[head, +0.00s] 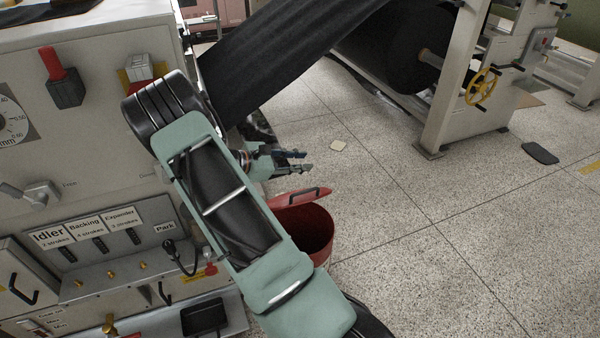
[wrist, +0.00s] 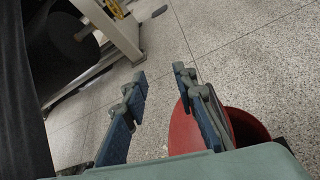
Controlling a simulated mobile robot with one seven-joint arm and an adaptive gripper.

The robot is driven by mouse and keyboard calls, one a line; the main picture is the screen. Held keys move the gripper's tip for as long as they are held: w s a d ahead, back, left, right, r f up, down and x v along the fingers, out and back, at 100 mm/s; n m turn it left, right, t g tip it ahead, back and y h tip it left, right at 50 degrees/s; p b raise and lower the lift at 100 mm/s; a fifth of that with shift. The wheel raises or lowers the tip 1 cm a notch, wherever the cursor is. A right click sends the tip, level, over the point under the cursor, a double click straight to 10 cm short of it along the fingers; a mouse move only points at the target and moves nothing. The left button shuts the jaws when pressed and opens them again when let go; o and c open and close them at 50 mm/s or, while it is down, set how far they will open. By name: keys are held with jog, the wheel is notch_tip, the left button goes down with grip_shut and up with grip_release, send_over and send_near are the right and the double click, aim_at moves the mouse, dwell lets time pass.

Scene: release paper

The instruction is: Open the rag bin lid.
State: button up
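The red rag bin (head: 322,259) stands on the floor, partly hidden behind my arm in the head view. Its red lid (head: 290,199) is tilted up, with a dark handle on it, and the bin's dark inside shows below. My gripper (head: 303,162) is above and beyond the lid, its fingers apart and empty. In the wrist view the gripper (wrist: 160,76) is open with bare floor between the fingers. The lid (wrist: 184,132) shows behind the right finger, and the bin (wrist: 250,126) is to its right. I see no clear contact between finger and lid.
A grey machine panel (head: 80,160) with switches and labels fills the left side. A dark web (head: 270,60) runs down from a large roll (head: 385,60) on a frame with a yellow handwheel (head: 481,87). The speckled floor (head: 430,230) at right is mostly clear.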

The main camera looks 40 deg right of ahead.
notch_tip(320, 180, up, 4)
jog(key=shift+f, duration=0.15)
jog(key=shift+a, duration=0.1)
dwell(0.5)
